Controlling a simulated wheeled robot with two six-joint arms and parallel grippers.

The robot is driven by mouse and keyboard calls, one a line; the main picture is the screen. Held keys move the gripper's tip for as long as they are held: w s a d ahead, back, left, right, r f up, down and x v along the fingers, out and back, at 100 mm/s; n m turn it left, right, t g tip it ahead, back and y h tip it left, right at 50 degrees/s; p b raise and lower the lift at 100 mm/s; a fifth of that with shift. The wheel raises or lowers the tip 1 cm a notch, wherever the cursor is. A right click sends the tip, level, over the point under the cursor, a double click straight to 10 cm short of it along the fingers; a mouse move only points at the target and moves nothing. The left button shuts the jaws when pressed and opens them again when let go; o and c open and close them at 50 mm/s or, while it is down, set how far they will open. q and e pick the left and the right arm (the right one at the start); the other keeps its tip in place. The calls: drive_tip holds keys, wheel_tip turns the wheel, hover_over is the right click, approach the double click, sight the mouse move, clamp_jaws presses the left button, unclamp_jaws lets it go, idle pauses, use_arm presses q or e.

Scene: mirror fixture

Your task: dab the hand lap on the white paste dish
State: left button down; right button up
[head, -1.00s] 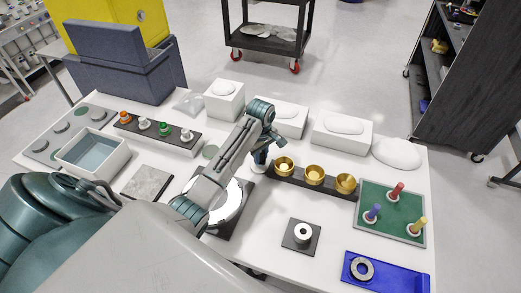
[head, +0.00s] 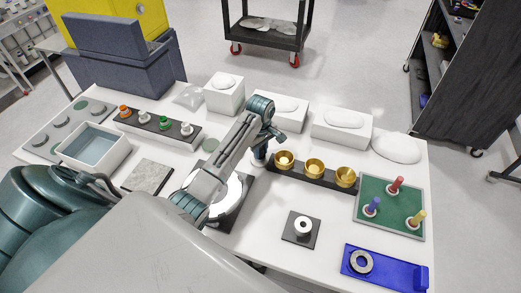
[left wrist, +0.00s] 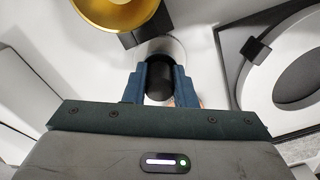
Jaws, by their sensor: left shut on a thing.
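My left gripper (head: 263,150) points down just left of the brass dish row. In the left wrist view its fingers (left wrist: 160,82) are shut on the dark cylindrical handle of the hand lap (left wrist: 159,78). A pale round part shows beyond the handle; whether the lap touches the table is unclear. Three brass dishes stand on a dark strip: the left one (head: 283,159) is nearest my gripper, then the middle one (head: 314,166) and the right one (head: 346,176). Part of a brass dish (left wrist: 103,12) shows in the left wrist view. Paste colours are hard to tell.
A round mirror on a dark base (head: 238,208) lies partly under my arm. A green pegboard (head: 391,211), a blue tray (head: 383,272) and a dark square with a white ring (head: 302,229) are at right. White boxes (head: 342,130) stand behind the dishes.

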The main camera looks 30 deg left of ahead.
sight(261, 148)
use_arm(q)
drive_tip(key=shift+f, duration=0.5)
idle(1.2)
drive_tip(key=shift+r, duration=0.1)
drive_tip(key=shift+r, duration=3.4)
